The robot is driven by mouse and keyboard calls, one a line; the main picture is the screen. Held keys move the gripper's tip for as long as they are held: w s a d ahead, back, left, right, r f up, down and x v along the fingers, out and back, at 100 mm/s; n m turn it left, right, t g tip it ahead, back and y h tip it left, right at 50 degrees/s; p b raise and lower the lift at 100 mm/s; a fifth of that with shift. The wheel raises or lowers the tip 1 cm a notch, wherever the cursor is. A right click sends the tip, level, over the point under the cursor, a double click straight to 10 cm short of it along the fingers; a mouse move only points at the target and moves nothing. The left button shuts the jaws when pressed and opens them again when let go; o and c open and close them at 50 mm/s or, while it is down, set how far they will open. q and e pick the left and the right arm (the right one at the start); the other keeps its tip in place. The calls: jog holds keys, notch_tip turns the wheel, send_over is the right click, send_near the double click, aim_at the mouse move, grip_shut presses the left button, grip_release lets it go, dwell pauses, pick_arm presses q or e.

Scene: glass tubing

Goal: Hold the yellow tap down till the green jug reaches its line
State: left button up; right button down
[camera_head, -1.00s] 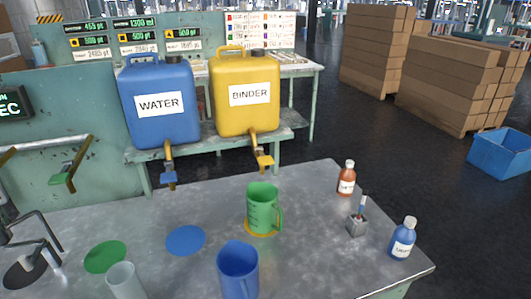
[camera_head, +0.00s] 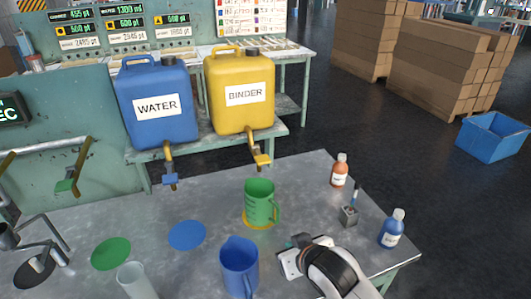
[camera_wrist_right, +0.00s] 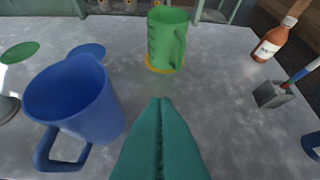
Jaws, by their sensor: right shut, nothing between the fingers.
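The green jug (camera_head: 259,203) stands upright on a yellow disc on the table, below the yellow tap (camera_head: 262,160) of the yellow BINDER container (camera_head: 240,92). The jug also shows in the right wrist view (camera_wrist_right: 167,38), with marks on its side. Its fill level cannot be made out. My right gripper (camera_head: 290,243) is low over the table's front, to the right of the blue jug (camera_head: 239,266). In the right wrist view its fingers (camera_wrist_right: 160,106) are shut together and empty, pointing towards the green jug but apart from it. My left gripper is not in view.
A blue WATER container (camera_head: 157,104) with a blue tap (camera_head: 170,178) stands left of the yellow one. An orange bottle (camera_head: 339,172), a small grey holder (camera_head: 348,216) and a blue bottle (camera_head: 391,230) stand at right. A clear cup (camera_head: 135,281) is at front left.

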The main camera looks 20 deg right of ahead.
jog(key=w+r+t, duration=0.2)
jog(key=w+r, duration=0.3)
jog(key=r, duration=0.3)
jog(key=w+r+t, duration=0.3)
jog(key=w+r, duration=0.3)
jog(key=r, duration=0.3)
jog(key=shift+w+d+r+m, duration=0.2)
jog(key=shift+w+d+m, duration=0.1)
jog(key=shift+d+m, duration=0.1)
jog(key=p, duration=0.3)
send_over(260, 155)
jog(key=s, duration=0.4)
notch_tip(260, 155, down, 2)
jog(key=f, duration=0.4)
jog(key=shift+d+f, duration=0.2)
jog(key=shift+f, duration=0.05)
